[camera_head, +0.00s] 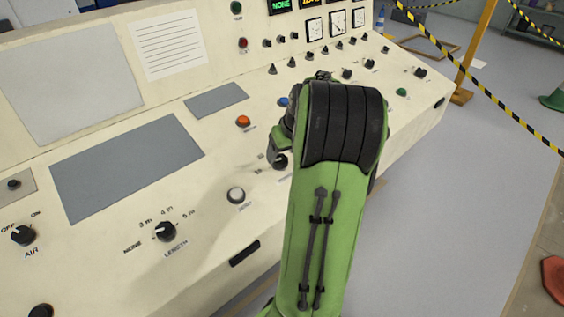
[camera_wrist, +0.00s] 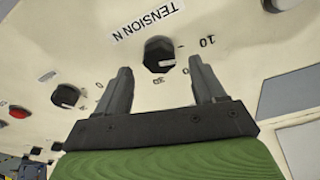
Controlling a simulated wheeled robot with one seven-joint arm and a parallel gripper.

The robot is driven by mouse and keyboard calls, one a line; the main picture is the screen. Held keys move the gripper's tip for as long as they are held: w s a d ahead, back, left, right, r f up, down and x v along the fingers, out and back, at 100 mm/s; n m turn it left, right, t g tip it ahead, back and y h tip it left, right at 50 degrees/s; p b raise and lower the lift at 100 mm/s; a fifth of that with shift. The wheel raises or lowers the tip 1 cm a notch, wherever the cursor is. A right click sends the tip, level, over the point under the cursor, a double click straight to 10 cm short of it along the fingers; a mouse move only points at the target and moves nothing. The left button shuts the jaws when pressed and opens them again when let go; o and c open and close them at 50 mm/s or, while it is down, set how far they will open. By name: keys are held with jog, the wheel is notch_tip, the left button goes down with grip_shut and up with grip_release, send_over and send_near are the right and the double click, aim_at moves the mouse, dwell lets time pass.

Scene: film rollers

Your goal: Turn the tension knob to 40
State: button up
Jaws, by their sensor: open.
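The black tension knob (camera_wrist: 159,53) is on the cream panel in the wrist view, below the upside-down label "TENSION N" (camera_wrist: 147,20). A white mark shows on its lower right side. I can read a "10" to its right and what looks like "30" below it; the exact setting is unclear. My gripper (camera_wrist: 160,65) is open, with one dark finger on either side of the knob in the picture. The knob shows beyond the gap, and I see no contact.
A length knob (camera_head: 166,231), a white button (camera_head: 236,195) and an orange button (camera_head: 243,121) stand on the panel left of my arm. Several small knobs and gauges (camera_head: 337,22) are behind it. Another black knob (camera_wrist: 65,95) is left of the gripper in the wrist view.

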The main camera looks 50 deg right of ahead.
aim_at(281, 161)
jog(key=x, duration=0.2)
jog(key=shift+w+f, duration=0.2)
jog(key=shift+f, duration=0.15)
jog(key=c, duration=1.1)
jog(key=shift+o, duration=0.2)
